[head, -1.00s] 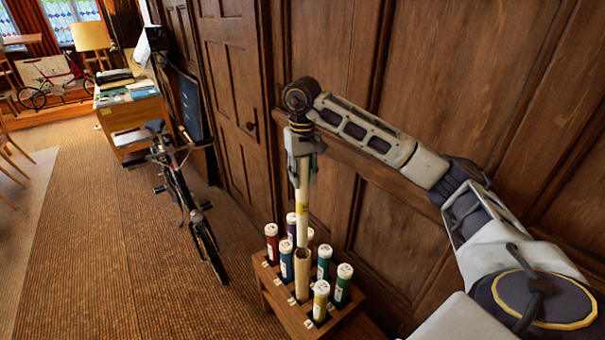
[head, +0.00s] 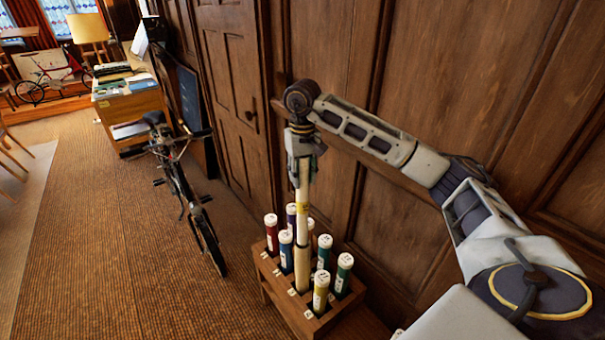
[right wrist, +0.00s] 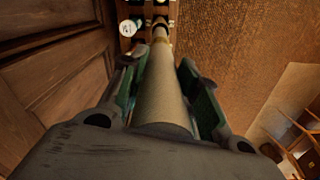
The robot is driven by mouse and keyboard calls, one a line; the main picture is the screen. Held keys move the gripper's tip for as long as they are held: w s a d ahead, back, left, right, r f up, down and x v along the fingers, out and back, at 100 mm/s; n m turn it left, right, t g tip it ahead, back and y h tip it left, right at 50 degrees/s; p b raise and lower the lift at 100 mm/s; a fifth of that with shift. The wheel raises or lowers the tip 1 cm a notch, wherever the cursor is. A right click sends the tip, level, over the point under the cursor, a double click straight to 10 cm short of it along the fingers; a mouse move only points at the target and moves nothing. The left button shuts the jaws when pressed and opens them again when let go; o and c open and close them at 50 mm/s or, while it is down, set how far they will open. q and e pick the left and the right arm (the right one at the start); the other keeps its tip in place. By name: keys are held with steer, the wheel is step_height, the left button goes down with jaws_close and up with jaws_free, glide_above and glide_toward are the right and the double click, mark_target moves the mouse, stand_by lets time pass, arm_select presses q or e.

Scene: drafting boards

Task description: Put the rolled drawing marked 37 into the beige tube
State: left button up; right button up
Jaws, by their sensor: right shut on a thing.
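The rolled drawing (head: 304,190) is a pale cream roll with a yellow band; I cannot read its mark. My right gripper (head: 302,155) is shut on its upper part and holds it nearly upright. The beige tube (head: 302,270) stands in the wooden rack, directly below the roll. The roll's lower end meets the tube's mouth at a dark ring; I cannot tell how far inside it is. In the right wrist view the roll (right wrist: 162,95) lies between the two green-lined fingers and runs away toward the rack. My left gripper is not in view.
The wooden rack (head: 278,297) also holds several capped tubes close around, among them red (head: 271,235), blue (head: 286,255), green (head: 343,275) and yellow (head: 320,293). A panelled wall (head: 420,235) is close behind. A bicycle (head: 185,195) stands to the left on open floor.

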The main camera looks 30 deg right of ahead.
steer(key=b, duration=0.5)
glide_above(302, 212)
steer(key=w+d, duration=0.1)
steer(key=w, duration=0.1)
steer(key=shift+s+f, duration=0.15)
steer(key=shift+f, duration=1.65)
steer(key=shift+s+f, duration=0.1)
steer(key=shift+f, duration=2.05)
steer(key=shift+f+b, duration=0.9)
steer(key=shift+f, duration=0.1)
steer(key=shift+f+b, duration=0.95)
steer(key=shift+f, duration=0.4)
steer(key=shift+f+b, duration=0.6)
steer(key=shift+f, duration=0.3)
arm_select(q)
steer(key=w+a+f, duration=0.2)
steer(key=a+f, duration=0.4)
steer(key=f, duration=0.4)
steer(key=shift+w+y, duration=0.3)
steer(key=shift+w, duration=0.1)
arm_select(e)
steer(key=shift+f, duration=0.15)
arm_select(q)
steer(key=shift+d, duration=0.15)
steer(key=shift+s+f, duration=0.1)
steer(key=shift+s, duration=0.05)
